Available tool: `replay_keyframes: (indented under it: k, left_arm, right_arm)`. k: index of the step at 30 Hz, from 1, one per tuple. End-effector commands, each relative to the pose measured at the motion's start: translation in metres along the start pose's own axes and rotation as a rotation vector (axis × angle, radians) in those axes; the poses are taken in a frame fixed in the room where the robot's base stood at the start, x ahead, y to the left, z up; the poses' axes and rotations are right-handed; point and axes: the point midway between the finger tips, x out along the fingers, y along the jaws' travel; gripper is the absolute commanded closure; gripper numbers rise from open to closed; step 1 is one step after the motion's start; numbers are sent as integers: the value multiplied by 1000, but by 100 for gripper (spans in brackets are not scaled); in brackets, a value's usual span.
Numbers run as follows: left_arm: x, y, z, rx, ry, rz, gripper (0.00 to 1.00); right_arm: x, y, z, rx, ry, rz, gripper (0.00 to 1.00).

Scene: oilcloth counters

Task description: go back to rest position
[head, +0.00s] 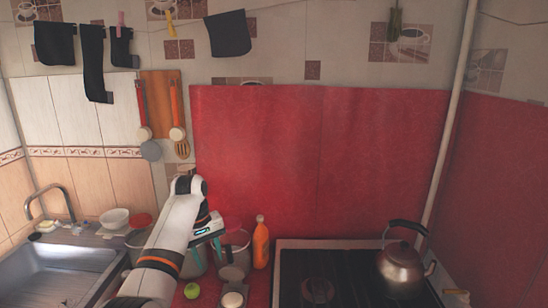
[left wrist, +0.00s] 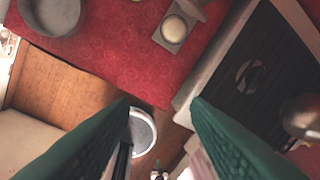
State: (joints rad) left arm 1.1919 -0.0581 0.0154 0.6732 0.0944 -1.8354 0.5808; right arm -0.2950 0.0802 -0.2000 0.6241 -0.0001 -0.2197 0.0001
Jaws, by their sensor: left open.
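My left arm reaches up from the bottom of the head view, over the red counter. My left gripper (head: 212,241) points down, with teal fingers close to the metal pots. In the left wrist view the gripper (left wrist: 162,106) shows two green fingers spread apart with nothing between them. The arm hides part of the counter and pots behind it. My right gripper is in neither view.
The red counter (left wrist: 105,50) holds a metal pot (head: 238,240), an orange bottle (head: 260,243), a green apple (head: 192,290) and a pale round item (head: 232,300). A kettle (head: 403,270) stands on the dark stove (head: 345,285) at right. A sink (head: 65,270) lies at left.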

Motion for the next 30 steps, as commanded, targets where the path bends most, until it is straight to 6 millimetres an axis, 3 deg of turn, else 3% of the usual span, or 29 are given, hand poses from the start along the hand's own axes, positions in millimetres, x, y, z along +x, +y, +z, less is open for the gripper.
replay_keyframes:
  k: [11,19,24,30]
  left_arm:
    - [54,28,-7,42,-38,5,57]
    - [118,71,-33,112,-90,22,57]
    - [169,119,-80,205,-143,45,57]
    - [202,175,-158,349,-204,71,57]
  right_arm:
    - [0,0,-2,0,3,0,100]
    - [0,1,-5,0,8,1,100]
    - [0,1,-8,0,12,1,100]
    - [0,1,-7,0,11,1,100]
